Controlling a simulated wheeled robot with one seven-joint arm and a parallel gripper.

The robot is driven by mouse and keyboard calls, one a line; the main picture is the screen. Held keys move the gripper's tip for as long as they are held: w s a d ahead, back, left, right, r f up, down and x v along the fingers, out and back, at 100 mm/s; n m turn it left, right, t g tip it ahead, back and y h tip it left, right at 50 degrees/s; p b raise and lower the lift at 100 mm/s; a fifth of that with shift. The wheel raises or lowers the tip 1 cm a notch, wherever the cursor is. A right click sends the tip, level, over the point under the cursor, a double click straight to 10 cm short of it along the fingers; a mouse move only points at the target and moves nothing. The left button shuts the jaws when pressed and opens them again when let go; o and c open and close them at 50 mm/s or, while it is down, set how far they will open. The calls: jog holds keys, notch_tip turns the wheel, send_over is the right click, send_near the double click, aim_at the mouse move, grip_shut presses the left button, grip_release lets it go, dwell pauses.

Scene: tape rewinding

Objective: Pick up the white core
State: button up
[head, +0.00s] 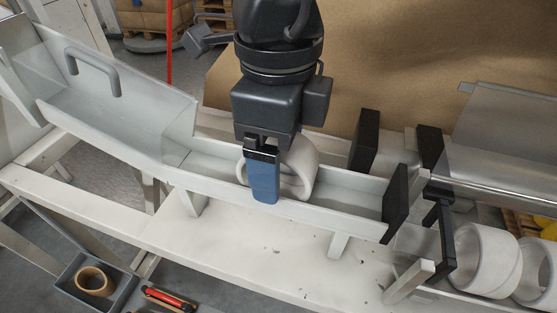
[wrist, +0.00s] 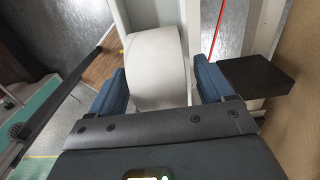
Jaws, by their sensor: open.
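The white core (head: 302,170) is a short, wide ring lying in the white trough (head: 340,185). My gripper (head: 264,180) is lowered over it from above, and its blue finger hides part of the core in the head view. In the wrist view the white core (wrist: 157,68) sits between the two blue fingers of my gripper (wrist: 160,90). The fingers are open, one on each side. A narrow gap shows by the right finger; contact on the left side cannot be told.
Black blocks (head: 365,140) and (head: 396,203) flank the trough's right end. More white rings (head: 482,260) stand at the lower right. A grey handle (head: 92,70) rises over the wider left tray. A brown ring (head: 95,282) lies in a grey bin at the lower left.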

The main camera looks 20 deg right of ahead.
jog(key=c, duration=0.8)
jog(key=shift+r, duration=0.15)
